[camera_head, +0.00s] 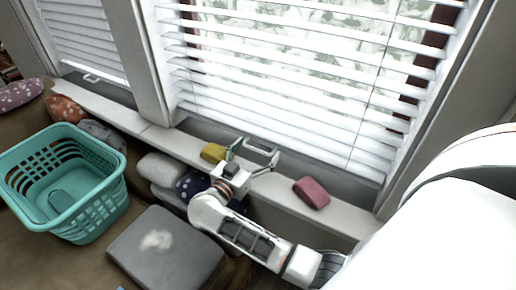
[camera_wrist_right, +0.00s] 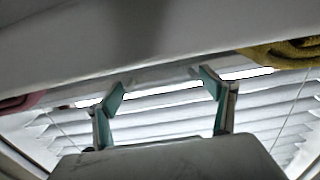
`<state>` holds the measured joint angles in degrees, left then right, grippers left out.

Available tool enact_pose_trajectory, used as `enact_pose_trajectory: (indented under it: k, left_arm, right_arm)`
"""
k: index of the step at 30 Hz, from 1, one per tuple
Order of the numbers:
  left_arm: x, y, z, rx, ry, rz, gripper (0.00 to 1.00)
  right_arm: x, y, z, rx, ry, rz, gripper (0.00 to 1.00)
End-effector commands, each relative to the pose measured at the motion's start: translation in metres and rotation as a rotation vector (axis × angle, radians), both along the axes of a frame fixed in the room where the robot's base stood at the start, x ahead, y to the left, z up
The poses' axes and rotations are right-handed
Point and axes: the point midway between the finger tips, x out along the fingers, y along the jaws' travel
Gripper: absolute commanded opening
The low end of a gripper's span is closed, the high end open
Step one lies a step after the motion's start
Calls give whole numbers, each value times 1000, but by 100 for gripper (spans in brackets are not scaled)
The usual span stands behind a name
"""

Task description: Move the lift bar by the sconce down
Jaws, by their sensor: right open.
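My right gripper (camera_head: 254,152) is at the window sill in the middle of the head view, its two teal-lined fingers spread wide. A small pale bar (camera_head: 262,146), which looks like the lift bar, shows low on the window just beyond the fingertips. I cannot tell whether they touch it. In the right wrist view the open gripper (camera_wrist_right: 163,91) has nothing clearly held between its fingers, with white blind slats behind. A similar small light bar (camera_head: 91,77) is low on the left window. No sconce is in view. My left gripper is not in view.
White slatted blinds (camera_head: 290,85) cover the window above the sill (camera_head: 345,222). A yellow cloth (camera_head: 213,152) and a pink one (camera_head: 311,192) lie on the sill, left and right of the gripper. A teal basket (camera_head: 95,205) and grey cushion (camera_head: 165,250) are below.

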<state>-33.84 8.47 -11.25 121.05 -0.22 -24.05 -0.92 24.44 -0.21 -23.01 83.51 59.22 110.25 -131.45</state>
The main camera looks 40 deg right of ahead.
Motion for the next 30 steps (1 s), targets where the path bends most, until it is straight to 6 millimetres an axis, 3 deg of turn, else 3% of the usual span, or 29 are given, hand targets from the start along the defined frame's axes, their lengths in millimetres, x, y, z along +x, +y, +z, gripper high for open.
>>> enact_pose_trajectory:
  k: [8,13,22,30]
  left_arm:
    - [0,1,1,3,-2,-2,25]
    - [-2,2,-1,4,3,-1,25]
    - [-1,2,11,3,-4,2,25]
    - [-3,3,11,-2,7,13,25]
  right_arm:
    - [0,0,0,0,-1,0,80]
    - [0,0,0,0,-1,-1,38]
    - [2,-7,-3,-9,-19,-25,38]
    - [1,-4,-33,-5,-7,-13,38]
